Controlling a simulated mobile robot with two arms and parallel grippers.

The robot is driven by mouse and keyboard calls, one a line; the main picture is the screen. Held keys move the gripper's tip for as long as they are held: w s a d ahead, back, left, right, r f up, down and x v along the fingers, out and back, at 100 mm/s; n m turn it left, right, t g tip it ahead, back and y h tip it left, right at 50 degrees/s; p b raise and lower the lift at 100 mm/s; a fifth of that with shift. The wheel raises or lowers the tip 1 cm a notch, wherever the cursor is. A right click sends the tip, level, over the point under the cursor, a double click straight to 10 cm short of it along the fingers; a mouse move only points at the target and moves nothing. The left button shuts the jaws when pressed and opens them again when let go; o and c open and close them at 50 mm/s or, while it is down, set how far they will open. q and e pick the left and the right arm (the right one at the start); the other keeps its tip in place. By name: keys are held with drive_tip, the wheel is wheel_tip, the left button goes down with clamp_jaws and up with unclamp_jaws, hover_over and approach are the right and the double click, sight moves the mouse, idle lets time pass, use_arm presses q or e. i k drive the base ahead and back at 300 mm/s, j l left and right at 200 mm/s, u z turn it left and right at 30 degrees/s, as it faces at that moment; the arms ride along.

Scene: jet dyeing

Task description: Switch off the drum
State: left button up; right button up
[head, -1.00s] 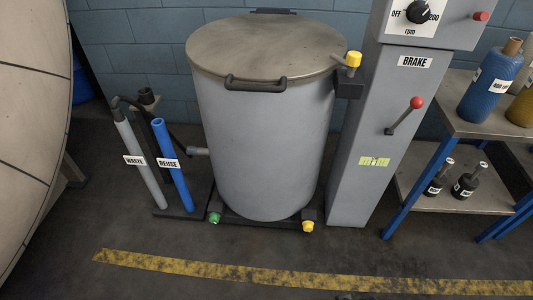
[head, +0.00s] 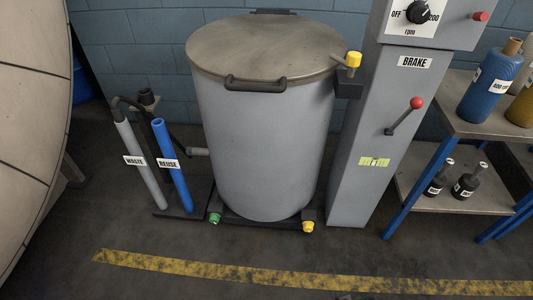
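The grey drum (head: 262,150) stands upright in the middle of the head view, its metal lid (head: 265,47) closed, with a dark handle on the front rim. To its right is a grey control column (head: 372,150). At the column's top is a black rpm knob (head: 418,12) on a white dial marked OFF and 200; its exact pointer setting is too small to tell. A red button (head: 480,16) sits right of the dial. Below the BRAKE label (head: 414,62) is a lever (head: 404,117) with a red ball, slanting up to the right. Neither of my grippers is in view.
A grey WASTE pipe (head: 142,165) and a blue REUSE pipe (head: 173,165) stand left of the drum. A blue-legged shelf (head: 455,190) with bottles stands at the right. A large round panel (head: 30,130) fills the left edge. The floor around the yellow line (head: 270,276) is clear.

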sight(478, 16)
drive_tip(key=z, duration=1.25)
